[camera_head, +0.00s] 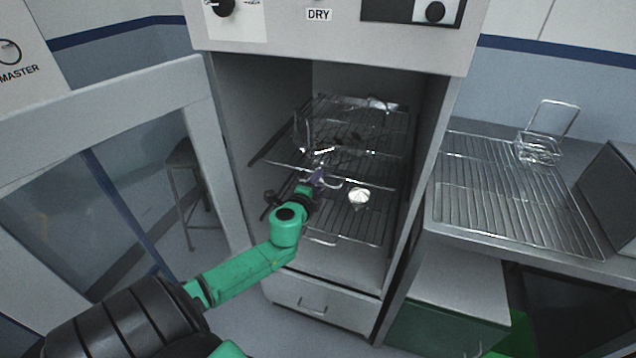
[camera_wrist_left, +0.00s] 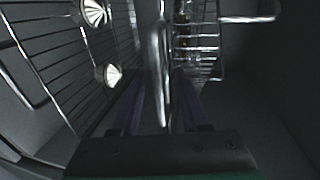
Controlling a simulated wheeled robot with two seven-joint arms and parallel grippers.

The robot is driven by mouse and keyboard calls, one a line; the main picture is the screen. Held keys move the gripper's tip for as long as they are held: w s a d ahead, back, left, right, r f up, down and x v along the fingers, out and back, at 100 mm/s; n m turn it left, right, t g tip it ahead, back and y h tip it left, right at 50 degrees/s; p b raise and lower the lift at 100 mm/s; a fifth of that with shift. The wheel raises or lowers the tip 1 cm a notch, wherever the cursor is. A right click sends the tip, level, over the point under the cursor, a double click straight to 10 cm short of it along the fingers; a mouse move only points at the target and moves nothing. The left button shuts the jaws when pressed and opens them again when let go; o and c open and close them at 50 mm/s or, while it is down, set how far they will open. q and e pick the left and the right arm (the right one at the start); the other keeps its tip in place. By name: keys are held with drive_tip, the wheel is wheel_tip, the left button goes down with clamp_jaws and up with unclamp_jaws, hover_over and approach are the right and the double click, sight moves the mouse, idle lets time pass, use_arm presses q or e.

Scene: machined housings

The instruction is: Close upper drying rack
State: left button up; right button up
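The upper drying rack (camera_head: 355,137), a wire shelf, sits inside the open drying cabinet and carries shiny metal and glass-like items. My left gripper (camera_head: 318,178) reaches into the cabinet at the front edge of this rack, beside a curved wire handle. In the left wrist view, the two dark purple fingers (camera_wrist_left: 160,100) stand apart with a shiny metal bar (camera_wrist_left: 158,60) between them. The bar looks like the rack's handle, with gaps showing on both sides. The exact contact is hidden in the head view. My right gripper is not in view.
The cabinet door (camera_head: 212,150) stands open at left, near my left arm. A drawer (camera_head: 318,303) is below. A bench with a wire grid (camera_head: 500,195) is at right.

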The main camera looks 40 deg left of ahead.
use_arm(q)
drive_tip(key=b+v, duration=0.1)
drive_tip(key=v, duration=1.3)
drive_tip(key=shift+s+d, duration=0.2)
drive_tip(key=shift+s, duration=0.05)
